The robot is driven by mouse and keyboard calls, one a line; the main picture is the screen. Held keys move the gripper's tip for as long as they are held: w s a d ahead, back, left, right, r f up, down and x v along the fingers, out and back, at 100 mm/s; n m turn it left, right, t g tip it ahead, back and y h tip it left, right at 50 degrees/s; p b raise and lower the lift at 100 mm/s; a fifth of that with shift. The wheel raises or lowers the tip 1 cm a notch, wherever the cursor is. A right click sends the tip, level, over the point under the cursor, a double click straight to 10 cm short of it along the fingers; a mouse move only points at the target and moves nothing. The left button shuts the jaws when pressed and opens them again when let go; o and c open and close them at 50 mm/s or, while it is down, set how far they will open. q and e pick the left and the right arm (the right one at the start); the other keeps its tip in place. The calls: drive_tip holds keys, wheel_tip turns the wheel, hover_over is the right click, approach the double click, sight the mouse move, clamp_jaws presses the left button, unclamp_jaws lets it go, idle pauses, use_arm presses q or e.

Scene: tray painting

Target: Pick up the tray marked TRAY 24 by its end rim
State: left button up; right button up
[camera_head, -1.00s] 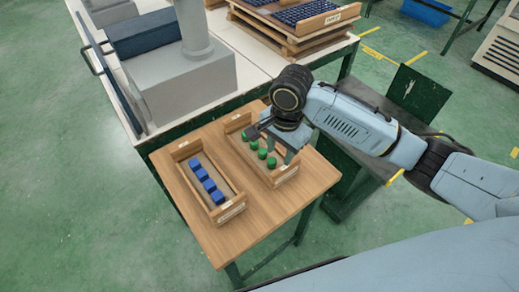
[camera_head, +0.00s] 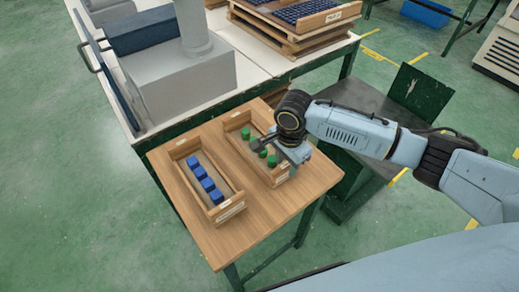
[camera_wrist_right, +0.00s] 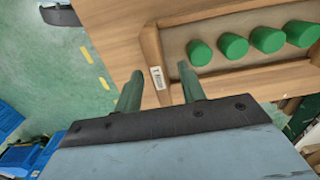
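A wooden tray with several green cylinders (camera_head: 237,121) stands on the right of the small wooden table; its near end is partly hidden by my right gripper (camera_head: 289,158). In the right wrist view, my right gripper (camera_wrist_right: 160,71) is open, with one finger outside and one inside the green-cylinder tray's end wall (camera_wrist_right: 152,50). That wall carries a white label (camera_wrist_right: 158,78), too small to read. A second wooden tray with several blue pieces (camera_head: 230,207) stands to the left; its label is also unreadable. I cannot tell which is TRAY 24. My left gripper is not in view.
The small wooden table (camera_head: 262,216) has bare wood at its front. A white bench (camera_head: 250,72) behind it holds a grey machine (camera_head: 188,85) and stacked wooden trays (camera_head: 290,38). A dark stand with a green panel (camera_head: 421,92) is to the right.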

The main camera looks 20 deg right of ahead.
drive_tip(key=shift+s+d+f, duration=0.1)
drive_tip(key=shift+f, duration=1.2)
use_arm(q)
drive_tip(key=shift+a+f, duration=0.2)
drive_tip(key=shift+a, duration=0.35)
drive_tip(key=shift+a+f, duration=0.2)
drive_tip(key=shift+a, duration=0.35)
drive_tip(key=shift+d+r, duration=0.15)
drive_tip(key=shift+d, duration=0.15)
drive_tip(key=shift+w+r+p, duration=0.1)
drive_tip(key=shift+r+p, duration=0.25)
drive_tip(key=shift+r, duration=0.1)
use_arm(e)
drive_tip(key=shift+f, duration=0.25)
drive_tip(key=c, duration=0.8)
clamp_jaws()
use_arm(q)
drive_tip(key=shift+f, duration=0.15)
